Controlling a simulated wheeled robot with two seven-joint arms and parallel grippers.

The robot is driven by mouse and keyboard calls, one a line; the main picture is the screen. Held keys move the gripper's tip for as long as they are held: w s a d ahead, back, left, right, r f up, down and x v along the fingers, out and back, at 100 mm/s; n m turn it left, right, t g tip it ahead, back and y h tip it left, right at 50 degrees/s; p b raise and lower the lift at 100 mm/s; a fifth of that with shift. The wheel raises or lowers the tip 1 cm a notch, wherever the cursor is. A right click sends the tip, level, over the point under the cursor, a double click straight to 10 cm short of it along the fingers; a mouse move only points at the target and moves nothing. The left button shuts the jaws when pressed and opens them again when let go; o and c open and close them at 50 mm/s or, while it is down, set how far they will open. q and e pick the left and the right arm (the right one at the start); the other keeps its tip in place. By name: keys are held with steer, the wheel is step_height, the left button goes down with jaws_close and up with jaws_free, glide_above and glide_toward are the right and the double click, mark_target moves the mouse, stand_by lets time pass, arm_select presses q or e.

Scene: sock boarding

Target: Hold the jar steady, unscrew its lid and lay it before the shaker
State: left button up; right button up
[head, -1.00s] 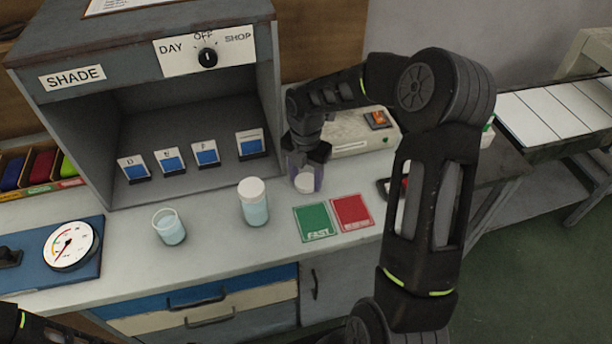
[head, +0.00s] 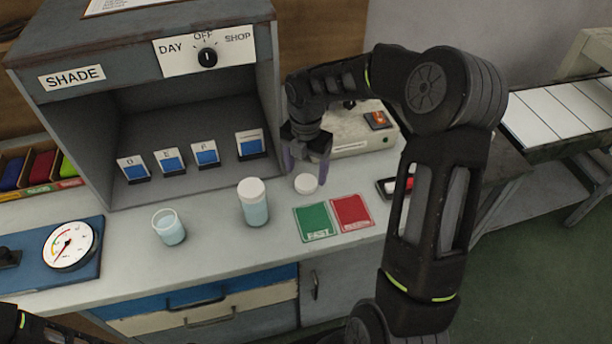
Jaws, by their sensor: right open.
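A white round lid (head: 306,183) lies flat on the counter, in front of the pale shaker box (head: 348,140). My right gripper (head: 306,166) is open just above and behind the lid, its fingers apart and empty. The jar (head: 255,209) stands upright to the left of the lid, with pale blue contents and a white top; I cannot tell whether that top is a lid or the jar's own neck. My left gripper is out of view; only a piece of my left arm shows at the lower left corner.
An open glass (head: 170,229) of pale blue liquid stands left of the jar. Green (head: 315,222) and red (head: 351,212) cards lie in front of the lid. A shade cabinet (head: 140,74) stands behind, and a gauge (head: 70,245) is at left.

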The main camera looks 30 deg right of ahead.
mark_target(306, 182)
step_height(306, 182, up, 9)
steer(key=shift+f, duration=0.15)
stand_by(0.9)
